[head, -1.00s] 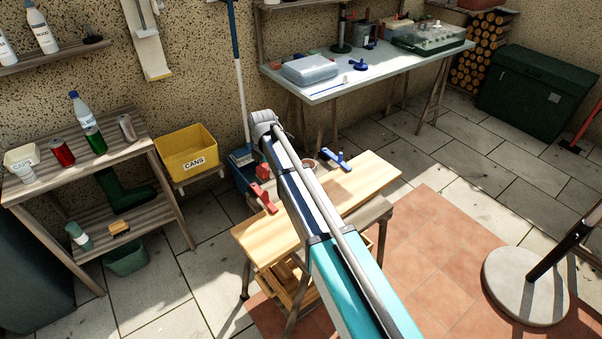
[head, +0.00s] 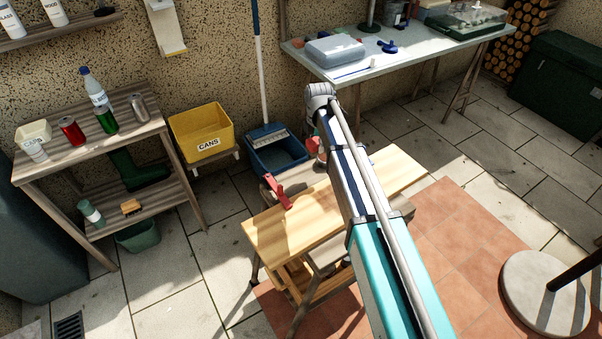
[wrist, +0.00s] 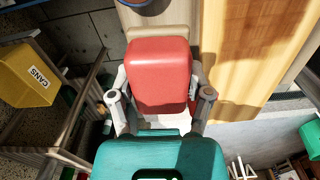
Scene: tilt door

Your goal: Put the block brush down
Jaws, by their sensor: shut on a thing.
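The block brush (wrist: 160,70) is a red rounded block with a tan strip along its far edge. My gripper (wrist: 160,103) is shut on it, with one finger at each side, in the wrist view. In the head view my arm hides most of the gripper, and a bit of red (head: 313,146) shows left of the arm, above the workbench. The wooden workbench top (head: 265,235) lies below and beside the brush. I cannot tell the exact gap between brush and wood.
A red clamp (head: 280,197) sits on the workbench's left part. A blue bucket (head: 275,158) and the yellow CANS bin (head: 203,130) stand behind it. A slatted shelf (head: 80,160) with bottles and cans is at left. The bench's front left wood is bare.

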